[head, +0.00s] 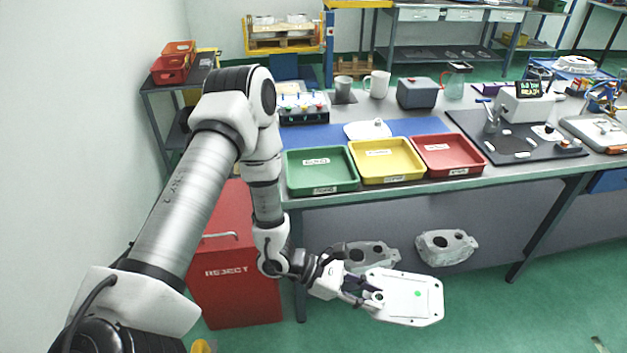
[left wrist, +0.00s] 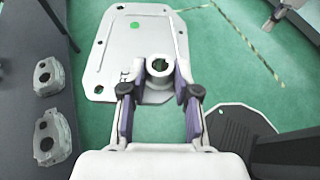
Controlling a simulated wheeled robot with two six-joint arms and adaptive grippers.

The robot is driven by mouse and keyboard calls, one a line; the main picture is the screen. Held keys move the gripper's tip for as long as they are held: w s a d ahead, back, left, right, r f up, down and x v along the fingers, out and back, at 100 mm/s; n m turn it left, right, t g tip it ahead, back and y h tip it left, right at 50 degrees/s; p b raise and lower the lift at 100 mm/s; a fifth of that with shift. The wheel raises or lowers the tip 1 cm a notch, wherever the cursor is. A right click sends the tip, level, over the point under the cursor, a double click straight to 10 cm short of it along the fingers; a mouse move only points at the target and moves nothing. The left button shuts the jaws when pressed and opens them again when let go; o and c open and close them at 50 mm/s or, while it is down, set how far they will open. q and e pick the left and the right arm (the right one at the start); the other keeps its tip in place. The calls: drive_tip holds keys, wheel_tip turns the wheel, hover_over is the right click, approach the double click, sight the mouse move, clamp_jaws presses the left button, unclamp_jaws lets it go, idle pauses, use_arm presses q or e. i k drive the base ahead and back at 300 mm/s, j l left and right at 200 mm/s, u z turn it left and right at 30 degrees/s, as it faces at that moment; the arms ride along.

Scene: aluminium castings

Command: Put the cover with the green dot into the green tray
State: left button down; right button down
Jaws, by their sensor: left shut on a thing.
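A pale flat cover (head: 395,311) with a green dot hangs low in front of the table in the head view. It also shows in the left wrist view (left wrist: 120,55), with its green dot near the far end. My left gripper (head: 368,298) is shut on the cover's round raised boss, one finger on each side in the left wrist view (left wrist: 160,72). The green tray (head: 320,188) stands on the table at the left, above and left of the cover in the head view; only a label shows inside. My right gripper seems to show partly at the top right of the left wrist view (left wrist: 274,18); its jaws are unclear.
The yellow tray (head: 387,180) and red tray (head: 450,171) stand right of the green one. Another pale cover (head: 368,129) lies behind them. Castings (head: 447,246) sit below the table edge. A red reject bin (head: 235,290) stands at the left.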

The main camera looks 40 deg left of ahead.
sight(315, 174)
drive_tip(key=i+l+u, duration=0.2)
drive_tip(key=u, duration=0.25)
drive_tip(key=i+l+u, duration=0.1)
drive_tip(key=l+u, duration=0.15)
drive_tip(key=u, duration=0.25)
drive_tip(key=i+l+u, duration=0.1)
drive_tip(key=l+u, duration=0.2)
drive_tip(key=u, duration=0.15)
